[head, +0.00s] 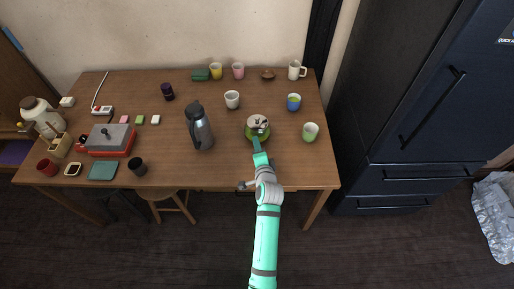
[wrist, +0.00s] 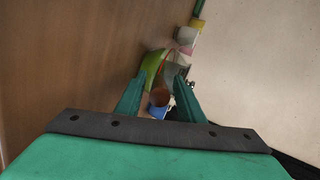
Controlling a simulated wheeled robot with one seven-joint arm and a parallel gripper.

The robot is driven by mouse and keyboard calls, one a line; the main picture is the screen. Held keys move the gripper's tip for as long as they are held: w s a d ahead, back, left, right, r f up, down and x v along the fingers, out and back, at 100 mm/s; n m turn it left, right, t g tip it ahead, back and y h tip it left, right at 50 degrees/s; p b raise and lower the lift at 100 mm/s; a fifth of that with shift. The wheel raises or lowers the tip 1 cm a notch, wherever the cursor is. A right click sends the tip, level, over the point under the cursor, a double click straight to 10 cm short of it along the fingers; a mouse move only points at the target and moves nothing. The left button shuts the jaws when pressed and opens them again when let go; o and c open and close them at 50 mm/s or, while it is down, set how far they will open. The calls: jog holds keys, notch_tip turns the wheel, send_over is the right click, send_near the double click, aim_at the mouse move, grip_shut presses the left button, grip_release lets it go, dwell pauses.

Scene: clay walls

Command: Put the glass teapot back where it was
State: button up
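A round object with a green body and a pale top (head: 257,123) stands on the right half of the wooden table, and I take it for the glass teapot. My gripper (head: 256,138) reaches it from the front edge side. In the wrist view my two fingers (wrist: 160,80) stand apart. A green curved surface (wrist: 150,63) shows beside the left fingertip, and a grey-white surface beside the right one. I cannot tell whether the fingers touch them. A brown round shape shows in the gap, and part of the teapot is hidden by my arm.
A grey pitcher (head: 200,130) and a white cup (head: 232,99) stand to the left. A blue cup (head: 294,102) and a green cup (head: 310,131) stand close on the right. A brown lid-like object (head: 268,75) and a white mug (head: 295,70) are at the back. Table (head: 225,165) in front is clear.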

jog(key=v, duration=1.2)
jog(key=s+f+n+h, duration=0.1)
jog(key=s+f+n, duration=0.15)
jog(key=s, duration=0.75)
jog(key=s+f+n+h, duration=0.15)
jog(key=s+n, duration=0.25)
jog(key=s, duration=0.7)
jog(key=s+a+r+n, duration=0.1)
jog(key=s+r+n, duration=0.3)
jog(key=s, duration=0.4)
jog(key=s+a+r+n+t, duration=0.1)
jog(key=s+r+n, duration=0.3)
jog(key=s, duration=0.3)
jog(key=shift+s, duration=0.4)
